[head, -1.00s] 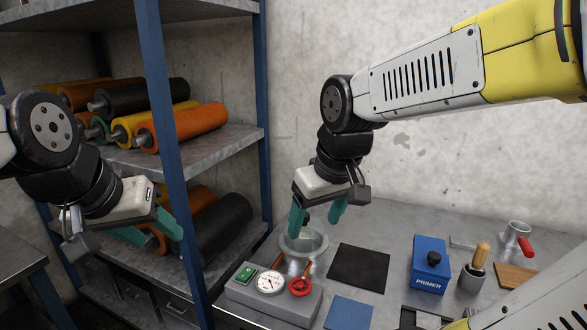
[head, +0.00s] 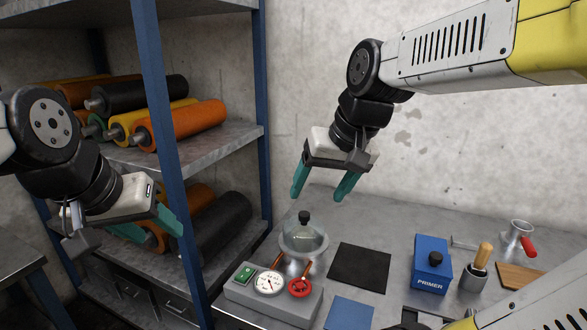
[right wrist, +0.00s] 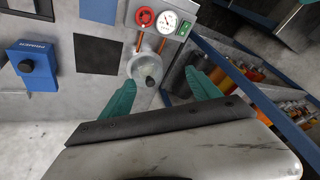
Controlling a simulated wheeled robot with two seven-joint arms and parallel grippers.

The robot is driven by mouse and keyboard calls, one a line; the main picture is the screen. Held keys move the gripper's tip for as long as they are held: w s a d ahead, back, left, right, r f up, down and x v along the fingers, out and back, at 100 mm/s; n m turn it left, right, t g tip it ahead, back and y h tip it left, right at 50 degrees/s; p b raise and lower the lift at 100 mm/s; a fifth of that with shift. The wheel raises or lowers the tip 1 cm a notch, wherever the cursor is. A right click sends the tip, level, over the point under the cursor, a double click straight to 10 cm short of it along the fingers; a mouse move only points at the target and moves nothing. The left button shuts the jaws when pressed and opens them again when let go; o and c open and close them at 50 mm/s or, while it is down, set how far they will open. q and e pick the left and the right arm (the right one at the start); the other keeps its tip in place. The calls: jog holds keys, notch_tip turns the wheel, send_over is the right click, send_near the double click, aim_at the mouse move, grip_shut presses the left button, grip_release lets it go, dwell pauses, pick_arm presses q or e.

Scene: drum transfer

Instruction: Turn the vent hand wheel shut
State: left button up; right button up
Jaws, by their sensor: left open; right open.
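The red vent hand wheel (head: 300,287) sits on the right of a grey control box that also carries a round white gauge (head: 269,283) and a green switch (head: 246,273). The wheel shows in the right wrist view (right wrist: 145,17) at the top. Behind the box stands a glass bell jar with a black knob (head: 304,238). My right gripper (head: 320,196) is open and empty, in the air above and behind the jar, apart from it. My left gripper (head: 160,237) is open and empty at the left, in front of the shelf and away from the box.
A black mat (head: 359,268) and a blue mat (head: 349,313) lie flat on the grey bench. A blue primer can (head: 430,265), a brush cup and a red-handled pot (head: 519,238) stand to the right. A blue shelf post (head: 175,160) rises near my left gripper.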

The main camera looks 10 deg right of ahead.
jog(key=w+f+m+g+h, duration=0.1)
jog(key=w+f+g, duration=0.1)
jog(key=w, duration=0.7)
jog(key=w+d+f+m+g+h, duration=0.1)
jog(key=w+f+m+g, duration=0.1)
jog(key=w, duration=0.8)
jog(key=shift+w+d+f+g, duration=0.25)
jog(key=shift+f+g, duration=0.05)
jog(key=shift+g, duration=0.1)
jog(key=s+a+r+n+t+y, duration=0.1)
jog(key=s+n+t, duration=0.1)
jog(key=s, duration=1)
jog(key=s+a+r+n+t, duration=0.1)
jog(key=s+t, duration=0.3)
jog(key=s, duration=0.8)
jog(key=shift+s+a+r+n+y, duration=0.15)
jog(key=shift+s+r+n+y, duration=0.25)
jog(key=shift+n, duration=0.1)
